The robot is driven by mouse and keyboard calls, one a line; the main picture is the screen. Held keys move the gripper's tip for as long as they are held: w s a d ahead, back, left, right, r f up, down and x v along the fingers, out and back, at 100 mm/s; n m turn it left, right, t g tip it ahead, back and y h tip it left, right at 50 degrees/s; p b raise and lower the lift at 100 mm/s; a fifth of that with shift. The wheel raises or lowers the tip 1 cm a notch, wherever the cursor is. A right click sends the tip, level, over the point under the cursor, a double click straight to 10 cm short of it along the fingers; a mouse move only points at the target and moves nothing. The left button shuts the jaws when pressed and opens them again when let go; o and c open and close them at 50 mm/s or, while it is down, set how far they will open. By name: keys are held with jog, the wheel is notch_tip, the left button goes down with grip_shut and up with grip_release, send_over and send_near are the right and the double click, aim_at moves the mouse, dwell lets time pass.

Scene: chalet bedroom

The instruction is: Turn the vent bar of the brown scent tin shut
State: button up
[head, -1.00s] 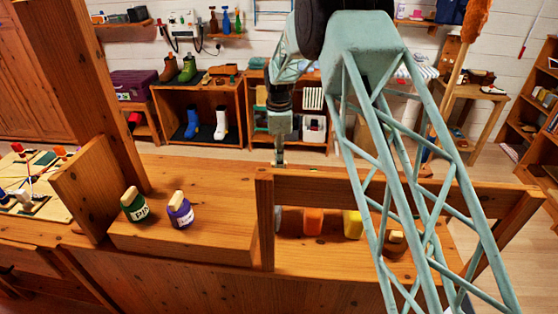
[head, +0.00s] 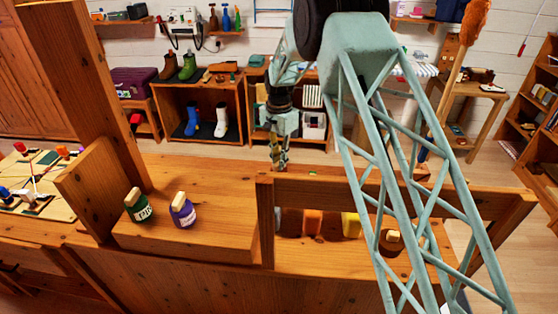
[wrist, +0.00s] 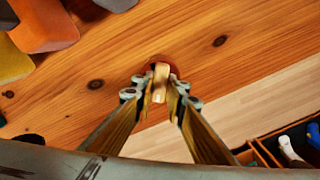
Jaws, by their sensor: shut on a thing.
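My gripper (wrist: 160,96) points down in the wrist view, its two fingers closed on a pale wooden vent bar (wrist: 160,82). The bar sits on a small reddish-brown scent tin (wrist: 175,71), mostly hidden by the bar and fingertips. The bar runs roughly up and down in the picture, between the fingers. In the head view my gripper (head: 279,160) is beyond the wooden rail, which hides the tin there. A second brownish container with a pale top (head: 392,238) stands at the right, partly behind my arm.
A green tin (head: 138,208) and a purple tin (head: 182,212) stand on the left block. An orange block (head: 312,222) and a yellow block (head: 352,225) stand behind the rail (head: 330,194). The tabletop (wrist: 230,40) around the held tin is clear; its edge is close by.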

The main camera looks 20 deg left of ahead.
jog(key=n+p, duration=0.1)
jog(key=n, duration=0.5)
jog(key=shift+n, duration=0.4)
dwell(0.4)
jog(key=o, duration=0.8)
jog(key=shift+o, duration=0.2)
jog(key=shift+r, duration=0.1)
notch_tip(320, 180, up, 12)
dwell(0.3)
dwell(0.4)
